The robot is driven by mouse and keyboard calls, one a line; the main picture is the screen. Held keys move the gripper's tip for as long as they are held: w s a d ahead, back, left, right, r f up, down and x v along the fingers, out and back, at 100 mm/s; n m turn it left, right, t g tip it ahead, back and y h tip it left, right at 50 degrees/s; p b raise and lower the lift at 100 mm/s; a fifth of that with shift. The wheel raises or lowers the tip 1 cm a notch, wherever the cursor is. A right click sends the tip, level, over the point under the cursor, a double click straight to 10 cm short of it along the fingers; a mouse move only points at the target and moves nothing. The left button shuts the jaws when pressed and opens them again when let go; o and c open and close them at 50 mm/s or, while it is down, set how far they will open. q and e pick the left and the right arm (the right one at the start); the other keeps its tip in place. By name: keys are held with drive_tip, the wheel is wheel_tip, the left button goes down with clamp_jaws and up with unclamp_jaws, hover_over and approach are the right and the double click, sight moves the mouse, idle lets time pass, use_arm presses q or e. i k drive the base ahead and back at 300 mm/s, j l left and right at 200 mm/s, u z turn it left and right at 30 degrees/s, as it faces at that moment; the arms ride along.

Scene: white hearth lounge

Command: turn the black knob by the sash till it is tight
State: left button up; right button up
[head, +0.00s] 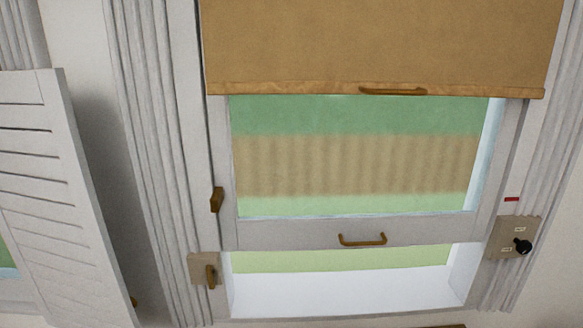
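The black knob (522,246) sits on a beige plate (499,240) on the right side of the window frame, beside the sash's lower right corner. The plate carries two small white labels with text too small to read. The white sash (300,235) is raised a little, with an open gap beneath its bottom rail. A brass pull handle (362,240) is on that rail. Neither of my grippers is in the head view, and nothing touches the knob.
A tan blind (380,45) with a bar handle (393,91) covers the window's top. A white louvred shutter (55,190) stands open at left. Brass catches (216,200) are on the left frame. A small red mark (512,199) is above the knob plate.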

sight(523, 247)
drive_tip(key=z, duration=1.3)
